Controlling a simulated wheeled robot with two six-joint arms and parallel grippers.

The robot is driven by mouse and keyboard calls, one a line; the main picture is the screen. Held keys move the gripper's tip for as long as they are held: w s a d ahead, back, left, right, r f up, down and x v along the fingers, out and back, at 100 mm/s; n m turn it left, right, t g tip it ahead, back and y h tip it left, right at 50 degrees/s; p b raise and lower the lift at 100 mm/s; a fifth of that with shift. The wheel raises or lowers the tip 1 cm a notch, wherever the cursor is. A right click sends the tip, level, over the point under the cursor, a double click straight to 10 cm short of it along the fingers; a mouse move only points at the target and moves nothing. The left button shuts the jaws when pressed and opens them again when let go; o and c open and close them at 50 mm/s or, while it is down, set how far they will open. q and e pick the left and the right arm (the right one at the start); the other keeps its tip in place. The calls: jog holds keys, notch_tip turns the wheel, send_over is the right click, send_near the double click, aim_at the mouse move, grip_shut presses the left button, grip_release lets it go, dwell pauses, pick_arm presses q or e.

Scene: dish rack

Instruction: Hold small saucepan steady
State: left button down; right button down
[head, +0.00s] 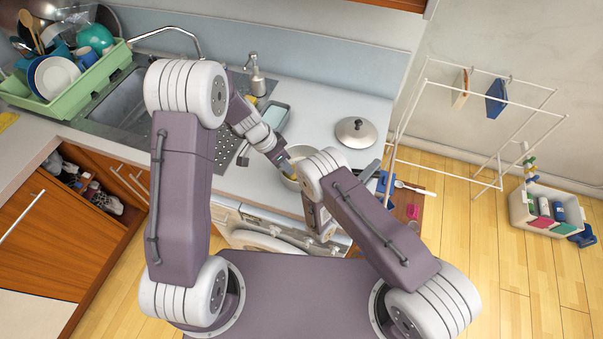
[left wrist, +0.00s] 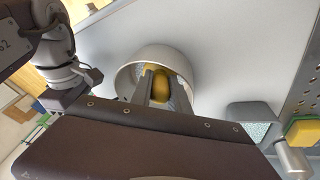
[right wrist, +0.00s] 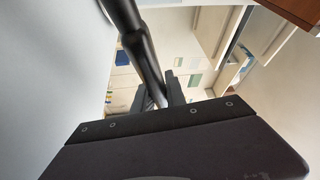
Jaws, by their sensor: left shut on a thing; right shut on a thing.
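The small saucepan (head: 300,153) stands on the counter, partly covered by my arms in the head view. Its pale round wall (left wrist: 129,75) shows in the left wrist view. My left gripper (left wrist: 158,90) reaches into the pan, shut on a yellow sponge-like thing (left wrist: 162,78). Most of that thing is hidden between the fingers and the pan. My right gripper (right wrist: 160,95) is shut on the dark saucepan handle (right wrist: 137,38). In the head view my right arm hides most of that grip.
A metal lid (head: 356,132) lies on the counter beside the pan. A small tray (head: 276,116) and a soap dispenser (head: 257,78) stand near the sink (head: 118,105). A green dish rack (head: 75,95) is at the left. A drying rack (head: 480,130) stands on the floor at right.

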pick_arm(q)
jog(key=shift+s+a, duration=0.1)
jog(key=shift+s, duration=0.05)
jog(key=shift+w+d, duration=2.5)
jog(key=shift+d, duration=0.15)
jog(key=shift+s+a, duration=2.55)
jog(key=shift+a, duration=0.15)
jog(key=shift+w+d+r, duration=0.3)
jog(key=shift+w+d, duration=0.4)
jog(key=shift+w+d+r, duration=0.25)
jog(key=shift+w+d, duration=0.4)
notch_tip(320, 180, up, 12)
jog(key=shift+r, duration=0.2)
pick_arm(e)
jog(key=c, duration=1.3)
grip_release()
